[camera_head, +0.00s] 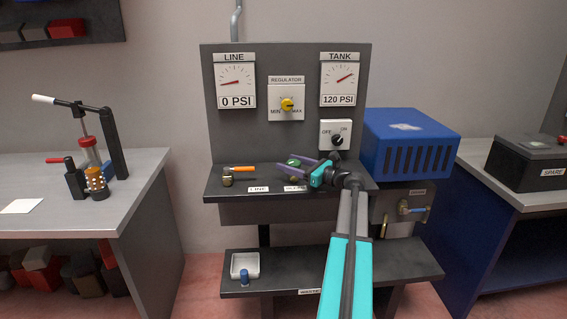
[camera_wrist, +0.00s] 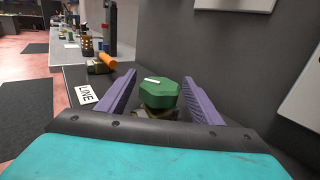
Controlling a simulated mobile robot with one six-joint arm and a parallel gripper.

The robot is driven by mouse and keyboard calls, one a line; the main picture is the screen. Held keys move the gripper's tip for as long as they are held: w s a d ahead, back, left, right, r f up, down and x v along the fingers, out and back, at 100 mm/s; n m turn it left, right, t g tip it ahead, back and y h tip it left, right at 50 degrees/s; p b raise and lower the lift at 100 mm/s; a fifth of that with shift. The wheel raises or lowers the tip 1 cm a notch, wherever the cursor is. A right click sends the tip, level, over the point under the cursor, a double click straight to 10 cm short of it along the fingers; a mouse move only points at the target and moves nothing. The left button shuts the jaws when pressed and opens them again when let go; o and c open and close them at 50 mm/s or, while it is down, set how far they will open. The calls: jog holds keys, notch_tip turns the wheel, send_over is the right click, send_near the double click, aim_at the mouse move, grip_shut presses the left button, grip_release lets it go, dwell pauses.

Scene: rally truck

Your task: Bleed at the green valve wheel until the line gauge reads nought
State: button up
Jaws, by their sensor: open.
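The green valve wheel (camera_wrist: 159,92) sits on a brass body on the panel's shelf, with a white mark on its top. It shows small in the head view (camera_head: 294,162). My gripper (camera_wrist: 160,88) is open, with one purple finger on each side of the wheel. I cannot tell whether the fingers touch it. In the head view my gripper (camera_head: 302,169) reaches over the shelf from the right. The line gauge (camera_head: 236,82) reads 0 PSI. The tank gauge (camera_head: 340,80) reads 120 PSI.
An orange-handled valve (camera_head: 238,169) stands left of the wheel on the shelf. The yellow regulator knob (camera_head: 287,104) and a black on/off switch (camera_head: 337,140) are on the panel above. A blue vented box (camera_head: 409,142) stands close on the right.

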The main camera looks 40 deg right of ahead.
jog(key=shift+w+a, duration=0.25)
jog(key=shift+w, duration=1.05)
jog(key=c, duration=1)
jog(key=shift+a+f, duration=0.15)
jog(key=shift+c, duration=0.4)
